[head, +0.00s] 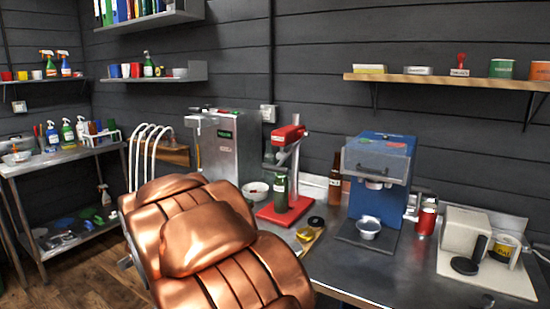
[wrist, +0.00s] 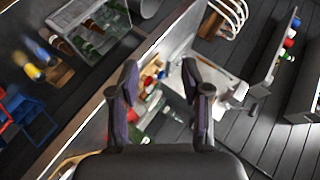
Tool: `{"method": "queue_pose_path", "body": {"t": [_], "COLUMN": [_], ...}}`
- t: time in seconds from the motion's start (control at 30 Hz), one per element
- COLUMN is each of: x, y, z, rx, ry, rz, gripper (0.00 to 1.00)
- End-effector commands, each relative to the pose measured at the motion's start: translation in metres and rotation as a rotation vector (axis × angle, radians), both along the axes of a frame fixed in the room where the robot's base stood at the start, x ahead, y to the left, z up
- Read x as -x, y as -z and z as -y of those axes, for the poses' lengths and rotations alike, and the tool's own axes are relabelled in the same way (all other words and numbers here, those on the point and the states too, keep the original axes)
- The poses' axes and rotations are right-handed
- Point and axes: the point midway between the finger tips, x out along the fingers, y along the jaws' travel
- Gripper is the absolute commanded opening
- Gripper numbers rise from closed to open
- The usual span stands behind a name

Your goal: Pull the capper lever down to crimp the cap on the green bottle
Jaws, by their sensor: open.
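The red capper (head: 287,134) stands on the bench in the middle of the head view, with a red base plate, a grey column and a red head. The green bottle (head: 281,192) stands upright on its base, under the head. I cannot clearly tell the lever from the other parts of the capper, and the bottle's cap is too small to make out. My gripper (wrist: 159,64) shows in the wrist view, its two dark fingers spread apart with nothing between them. It is out of sight in the head view, and I cannot make out the capper in the wrist view.
A steel machine (head: 222,145) stands left of the capper. My copper-coloured arm covers the bench's left front.

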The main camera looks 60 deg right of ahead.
Motion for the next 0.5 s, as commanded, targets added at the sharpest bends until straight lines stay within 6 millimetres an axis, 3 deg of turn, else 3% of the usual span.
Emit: {"method": "queue_pose_path", "body": {"t": [0.03, 0.17, 0.3, 0.4, 0.5], "x": [-0.001, 0.013, 0.051, 0.082, 0.110], "y": [-0.019, -0.057, -0.091, -0.108, -0.121], "z": [0.031, 0.110, 0.182, 0.218, 0.241], "rx": [0.004, 0.039, 0.099, 0.152, 0.199], "ry": [0.101, 0.378, 0.657, 0.819, 0.937], "rz": [0.054, 0.223, 0.387, 0.481, 0.552], "gripper": [0.47, 0.47, 0.47, 0.47, 0.47]}}
